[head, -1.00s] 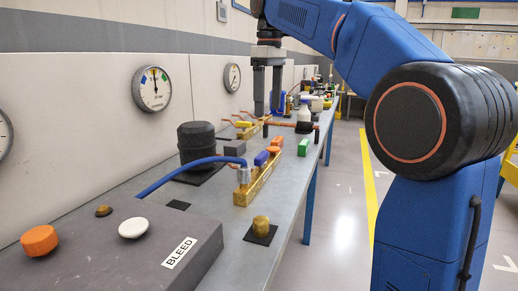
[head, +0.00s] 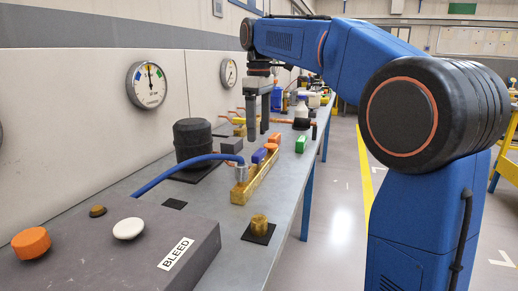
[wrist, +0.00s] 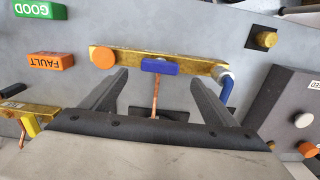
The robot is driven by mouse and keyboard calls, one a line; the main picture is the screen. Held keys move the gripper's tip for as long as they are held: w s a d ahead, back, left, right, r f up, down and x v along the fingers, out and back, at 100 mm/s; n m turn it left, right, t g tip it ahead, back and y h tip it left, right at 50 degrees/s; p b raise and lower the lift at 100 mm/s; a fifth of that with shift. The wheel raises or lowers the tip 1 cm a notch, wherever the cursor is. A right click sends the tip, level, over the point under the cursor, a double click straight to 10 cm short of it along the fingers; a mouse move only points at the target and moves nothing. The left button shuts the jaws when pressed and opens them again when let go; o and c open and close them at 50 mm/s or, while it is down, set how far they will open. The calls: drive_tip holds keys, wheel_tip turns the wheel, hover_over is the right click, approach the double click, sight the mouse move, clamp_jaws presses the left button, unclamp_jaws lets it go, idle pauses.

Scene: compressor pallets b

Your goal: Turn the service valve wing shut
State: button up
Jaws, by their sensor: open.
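A blue wing handle (wrist: 160,67) sits on a brass valve bar (wrist: 133,59), lying along the bar's length. The bar also shows on the bench in the head view (head: 251,184), with the blue wing (head: 259,156) on top. An orange round knob (wrist: 103,56) is at one end of the bar and a hose fitting (wrist: 224,77) at the other. My gripper (wrist: 160,76) is open and empty, its fingers apart on either side of the blue wing in the wrist view. In the head view my gripper (head: 258,138) hangs above and beyond the bar; no contact shows.
A blue hose (head: 180,164) runs from the fitting. A black cylinder (head: 193,142) stands left of the bar. Orange FAULT (wrist: 50,61) and green GOOD (wrist: 33,10) blocks lie on the bench. A grey BLEED box (head: 110,240) is in front.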

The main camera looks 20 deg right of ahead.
sight(259, 152)
drive_tip(key=shift+f, duration=3.6)
drive_tip(key=c, duration=1.1)
